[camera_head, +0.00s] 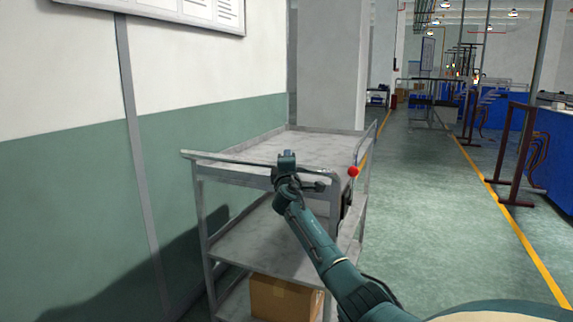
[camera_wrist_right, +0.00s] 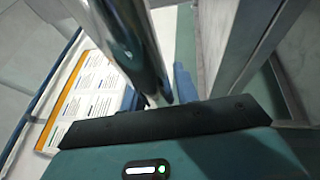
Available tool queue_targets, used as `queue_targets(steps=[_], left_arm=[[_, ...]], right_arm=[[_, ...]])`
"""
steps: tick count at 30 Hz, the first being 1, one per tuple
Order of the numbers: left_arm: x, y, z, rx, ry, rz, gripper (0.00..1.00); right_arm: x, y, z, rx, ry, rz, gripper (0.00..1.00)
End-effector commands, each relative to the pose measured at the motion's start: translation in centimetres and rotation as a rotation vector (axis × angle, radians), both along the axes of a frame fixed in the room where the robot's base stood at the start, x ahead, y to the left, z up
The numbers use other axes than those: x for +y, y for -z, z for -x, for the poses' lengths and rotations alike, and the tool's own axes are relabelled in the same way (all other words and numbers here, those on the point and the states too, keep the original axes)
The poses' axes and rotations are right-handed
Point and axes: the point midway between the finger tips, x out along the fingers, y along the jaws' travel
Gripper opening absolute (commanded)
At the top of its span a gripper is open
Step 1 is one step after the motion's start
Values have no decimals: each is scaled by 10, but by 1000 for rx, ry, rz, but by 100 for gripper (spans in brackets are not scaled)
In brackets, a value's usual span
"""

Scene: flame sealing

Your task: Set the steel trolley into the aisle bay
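The grey steel trolley (camera_head: 240,245) stands along the left wall, with a top tray, a middle shelf and a lower shelf. Its near push rail (camera_head: 235,162) runs across the front of the top. My right gripper (camera_head: 287,163) is at the right part of this rail. In the right wrist view the shiny rail (camera_wrist_right: 135,45) passes between the blue fingers of the gripper (camera_wrist_right: 158,92), which look closed around it. My left gripper is in neither view. I cannot pick out a marked bay; the green aisle floor (camera_head: 430,205) lies right of the trolley.
A cardboard box (camera_head: 285,298) sits on the lower shelf. A red knob (camera_head: 353,171) is at the trolley's right side. A pale pillar (camera_head: 330,65) stands behind it. A yellow line (camera_head: 520,230) and dark frames (camera_head: 515,165) lie right. The middle aisle is clear.

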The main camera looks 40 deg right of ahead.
Motion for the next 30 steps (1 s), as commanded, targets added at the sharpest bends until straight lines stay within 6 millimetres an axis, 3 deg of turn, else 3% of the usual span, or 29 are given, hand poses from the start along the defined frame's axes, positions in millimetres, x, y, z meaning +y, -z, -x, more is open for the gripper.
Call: queue_targets(steps=[4, 16, 30], left_arm=[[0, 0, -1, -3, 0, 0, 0], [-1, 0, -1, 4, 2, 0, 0], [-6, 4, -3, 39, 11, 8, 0]], right_arm=[[2, 2, -1, 3, -3, 0, 43], [9, 4, 4, 4, -5, 0, 43], [65, 19, 61, 5, -6, -2, 43]])
